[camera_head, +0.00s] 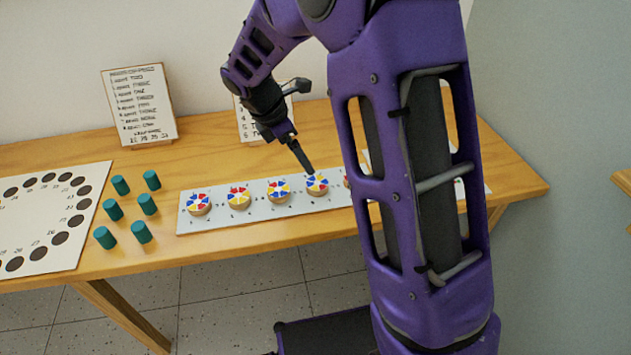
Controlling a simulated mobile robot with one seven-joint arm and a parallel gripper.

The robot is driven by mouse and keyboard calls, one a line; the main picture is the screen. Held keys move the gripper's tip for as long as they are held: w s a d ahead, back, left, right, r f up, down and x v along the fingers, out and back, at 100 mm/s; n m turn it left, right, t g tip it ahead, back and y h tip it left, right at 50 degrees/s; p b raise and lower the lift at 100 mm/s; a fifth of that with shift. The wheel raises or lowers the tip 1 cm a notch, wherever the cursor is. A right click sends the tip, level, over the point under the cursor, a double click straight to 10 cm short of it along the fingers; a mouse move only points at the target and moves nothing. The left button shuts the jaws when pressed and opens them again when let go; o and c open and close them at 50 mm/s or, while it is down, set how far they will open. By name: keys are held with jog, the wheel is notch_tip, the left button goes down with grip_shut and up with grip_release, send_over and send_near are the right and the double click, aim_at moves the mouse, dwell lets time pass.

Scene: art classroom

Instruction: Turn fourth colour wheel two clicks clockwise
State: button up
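Small round colour wheels with red, blue, yellow and white sectors sit in a row on a pale strip (260,214) on the wooden table. From the left, the first wheel (198,203), second wheel (239,197) and third wheel (279,190) are in full view. The fourth wheel (317,183) is just below my gripper (309,170). The dark fingertips point down at its upper left edge; I cannot tell if they touch it. The fingers overlap from this side, so their opening does not show. A further wheel is mostly hidden behind my purple arm.
Several teal cylinders (141,232) stand left of the strip. A white board (85,215) with a ring of dark circles lies at the far left. A written card (139,105) leans against the wall; a second card (247,124) is partly hidden by my arm.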

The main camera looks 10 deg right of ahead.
aim_at(317, 183)
jog(key=b+x, duration=0.1)
jog(key=x, duration=1)
jog(key=shift+d+f+b, duration=0.1)
jog(key=shift+d+b, duration=0.05)
jog(key=shift+b, duration=0.25)
jog(key=c, duration=1.3)
jog(key=shift+c, duration=0.2)
jog(key=shift+w+m, duration=0.1)
jog(key=shift+m, duration=0.2)
